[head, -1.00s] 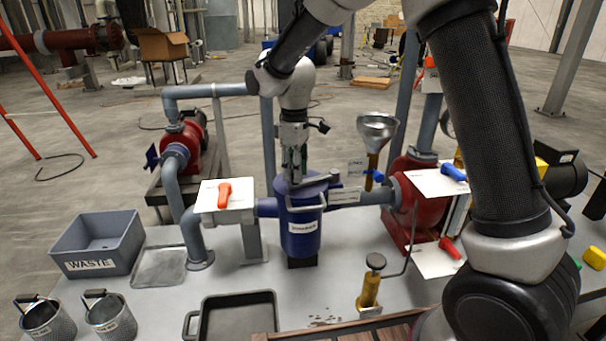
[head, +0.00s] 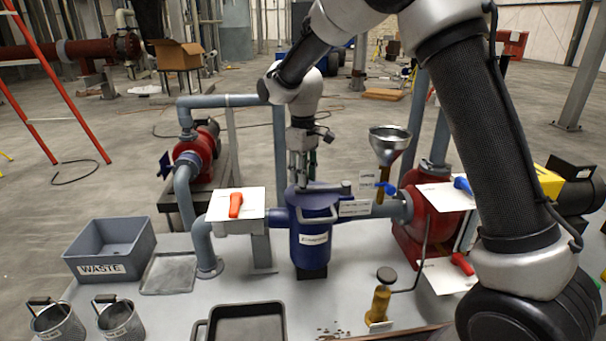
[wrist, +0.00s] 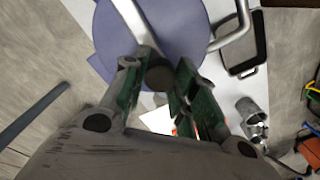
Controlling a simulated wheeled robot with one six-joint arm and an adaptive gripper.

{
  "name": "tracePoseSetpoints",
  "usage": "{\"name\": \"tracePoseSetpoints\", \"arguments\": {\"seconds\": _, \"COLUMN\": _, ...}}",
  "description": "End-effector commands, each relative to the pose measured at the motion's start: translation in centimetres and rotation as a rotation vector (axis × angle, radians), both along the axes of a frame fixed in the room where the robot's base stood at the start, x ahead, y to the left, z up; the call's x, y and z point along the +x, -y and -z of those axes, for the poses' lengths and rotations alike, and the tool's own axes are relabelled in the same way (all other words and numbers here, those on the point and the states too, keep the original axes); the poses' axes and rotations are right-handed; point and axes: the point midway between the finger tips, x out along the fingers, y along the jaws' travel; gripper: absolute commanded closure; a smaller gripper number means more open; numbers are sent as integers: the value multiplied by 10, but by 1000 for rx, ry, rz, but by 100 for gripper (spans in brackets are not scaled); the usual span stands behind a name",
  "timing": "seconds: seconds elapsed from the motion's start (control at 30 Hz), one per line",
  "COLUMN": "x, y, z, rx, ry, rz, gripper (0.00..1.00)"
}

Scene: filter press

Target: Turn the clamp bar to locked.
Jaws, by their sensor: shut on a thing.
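The blue filter housing (head: 312,245) stands upright in the middle of the bench in the head view. Its lid (wrist: 170,35) fills the top of the wrist view. The grey clamp bar (head: 333,189) lies across the lid, extending to the right. A light grey bent handle (head: 318,218) is on the housing's front. My gripper (head: 303,180) points down at the left part of the lid. In the wrist view, its green-padded fingers are around a round grey end (wrist: 159,76), which looks like an upright grip of the clamp bar. Its lower part is hidden.
A pipe with a white plate and orange handle (head: 235,205) is left of the housing. A funnel (head: 389,143) and blue valve handle (head: 386,188) are to the right, near a red pump (head: 425,225). A waste bin (head: 110,253) and black tray (head: 245,325) are on the bench.

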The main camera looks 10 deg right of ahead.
Motion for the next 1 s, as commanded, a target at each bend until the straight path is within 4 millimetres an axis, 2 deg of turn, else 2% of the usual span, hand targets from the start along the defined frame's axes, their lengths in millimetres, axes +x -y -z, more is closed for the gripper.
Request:
{"name": "tracePoseSetpoints", "arguments": {"seconds": 0.1, "x": 2, "y": 0, "z": -1, "rx": 2, "ry": 6, "rz": 0, "gripper": 100}}
{"name": "tracePoseSetpoints", "arguments": {"seconds": 0.13, "x": 2, "y": 0, "z": -1, "rx": 2, "ry": 6, "rz": 0, "gripper": 68}}
{"name": "tracePoseSetpoints", "arguments": {"seconds": 0.23, "x": 2, "y": 0, "z": -1, "rx": 2, "ry": 6, "rz": 0, "gripper": 50}}
{"name": "tracePoseSetpoints", "arguments": {"seconds": 0.53, "x": 1, "y": 0, "z": -1, "rx": 1, "ry": 4, "rz": -1, "gripper": 49}}
{"name": "tracePoseSetpoints", "arguments": {"seconds": 0.67, "x": 2, "y": -1, "z": -10, "rx": 2, "ry": 6, "rz": -1, "gripper": 49}}
{"name": "tracePoseSetpoints", "arguments": {"seconds": 0.77, "x": 2, "y": -1, "z": -27, "rx": 3, "ry": 8, "rz": -1, "gripper": 49}}
{"name": "tracePoseSetpoints", "arguments": {"seconds": 1.0, "x": 2, "y": 0, "z": -81, "rx": 3, "ry": 8, "rz": -1, "gripper": 49}}
